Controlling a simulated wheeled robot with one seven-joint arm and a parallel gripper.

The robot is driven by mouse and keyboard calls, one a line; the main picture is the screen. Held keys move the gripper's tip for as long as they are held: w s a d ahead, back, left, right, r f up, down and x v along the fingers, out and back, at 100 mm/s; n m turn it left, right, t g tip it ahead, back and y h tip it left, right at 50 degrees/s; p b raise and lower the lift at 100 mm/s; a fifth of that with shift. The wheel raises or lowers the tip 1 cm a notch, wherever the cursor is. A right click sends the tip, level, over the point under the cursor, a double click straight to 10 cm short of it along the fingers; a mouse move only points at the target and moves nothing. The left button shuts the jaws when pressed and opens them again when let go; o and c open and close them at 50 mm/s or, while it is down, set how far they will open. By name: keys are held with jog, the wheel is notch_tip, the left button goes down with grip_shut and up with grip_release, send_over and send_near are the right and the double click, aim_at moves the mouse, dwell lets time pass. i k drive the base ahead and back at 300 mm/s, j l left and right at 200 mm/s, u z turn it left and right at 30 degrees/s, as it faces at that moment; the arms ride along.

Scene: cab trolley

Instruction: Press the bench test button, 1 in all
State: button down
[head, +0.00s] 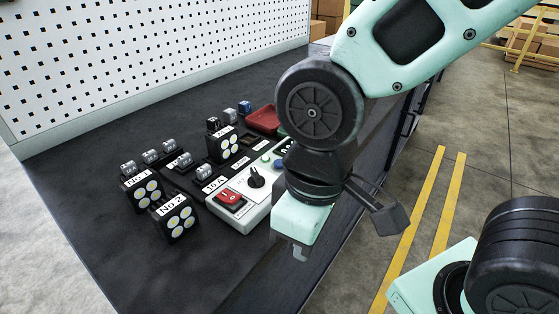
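A white control box (257,211) lies on the dark bench top, left of my gripper. It carries a red rocker switch (229,197), a black rotary knob (257,178), a green button (266,158) and a blue button (279,163). No label shows which one is the test button. My gripper (300,255) hangs above the front edge of the bench, to the right of the box and apart from the red switch. Only a small grey finger part shows below the mint hand, so its opening cannot be judged. My arm hides the box's right end.
Lamp blocks labelled No.1 (141,192) and No.2 (174,217) stand left of the box, with another lamp block (223,145) behind.

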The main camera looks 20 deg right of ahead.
aim_at(278, 164)
jog(key=j+z, duration=0.2)
jog(key=j, duration=0.15)
jog(key=k+j+z, duration=0.2)
jog(key=j, duration=0.15)
jog(key=j+z, duration=0.2)
jog(key=j, duration=0.15)
jog(key=k+j+z, duration=0.2)
jog(key=i+j, duration=0.05)
jog(key=j, duration=0.05)
